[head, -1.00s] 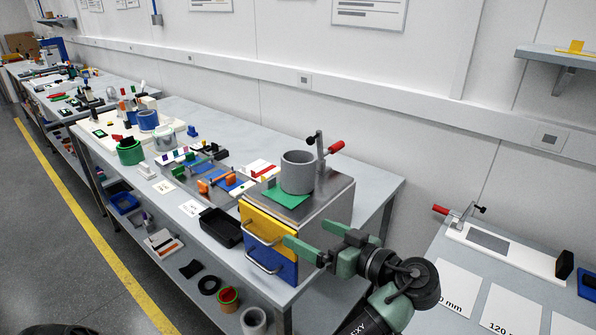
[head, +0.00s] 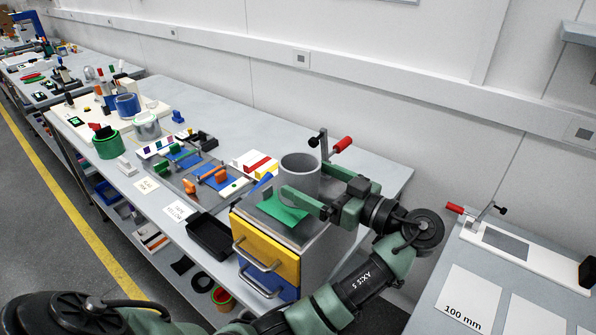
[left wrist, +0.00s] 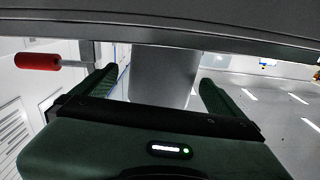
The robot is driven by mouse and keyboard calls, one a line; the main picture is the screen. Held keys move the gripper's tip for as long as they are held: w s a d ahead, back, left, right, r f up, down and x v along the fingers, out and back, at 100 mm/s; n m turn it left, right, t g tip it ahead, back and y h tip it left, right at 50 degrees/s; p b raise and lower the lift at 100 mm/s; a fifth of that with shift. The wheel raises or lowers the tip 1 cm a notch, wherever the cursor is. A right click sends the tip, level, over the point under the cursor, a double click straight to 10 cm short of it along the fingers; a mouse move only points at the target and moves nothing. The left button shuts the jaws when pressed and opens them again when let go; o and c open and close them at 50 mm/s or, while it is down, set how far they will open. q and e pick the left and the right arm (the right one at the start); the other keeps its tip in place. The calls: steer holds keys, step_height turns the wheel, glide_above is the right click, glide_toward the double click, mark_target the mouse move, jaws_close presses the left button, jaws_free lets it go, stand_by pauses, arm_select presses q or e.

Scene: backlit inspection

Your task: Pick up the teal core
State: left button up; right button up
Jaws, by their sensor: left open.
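I cannot make out a teal core for certain in either view. My left gripper (head: 305,180) is open above the top of the drawer cabinet, with one finger on the near side and one on the far side of a grey cylinder (head: 299,171). The cylinder stands upright; its inside is mostly hidden. In the left wrist view the grey cylinder (left wrist: 165,75) shows between the two spread fingers, with space on both sides. A flat green sheet (head: 284,212) lies in front of the cylinder, partly behind the near finger. My right gripper is not in view.
A clamp with a red handle (head: 342,145) stands just behind the cylinder. The cabinet has a yellow drawer (head: 262,252) above a blue one. A black tray (head: 210,236) and a green tube (head: 107,146) are further left. A second table (head: 480,275) is at right.

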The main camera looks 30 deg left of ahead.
mark_target(288, 171)
arm_select(q)
steer(key=shift+s+a+r+p, duration=0.15)
steer(key=shift+a+p, duration=0.15)
steer(key=shift+a, duration=0.2)
steer(key=shift+w+a+r+p, duration=0.15)
steer(key=shift+a+p, duration=0.15)
steer(key=shift+a, duration=0.15)
steer(key=a+p, duration=0.2)
steer(key=a, duration=0.1)
steer(key=shift+w+a+f, duration=0.1)
steer(key=shift+a+f, duration=0.05)
steer(key=shift+a, duration=0.25)
steer(key=shift+a+f, duration=0.1)
steer(key=shift+a, duration=0.2)
steer(key=shift+c, duration=0.7)
steer(key=c, duration=1.5)
steer(key=shift+o, duration=0.2)
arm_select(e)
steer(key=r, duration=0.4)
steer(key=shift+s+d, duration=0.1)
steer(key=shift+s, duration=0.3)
arm_select(q)
steer(key=shift+w+a, duration=0.1)
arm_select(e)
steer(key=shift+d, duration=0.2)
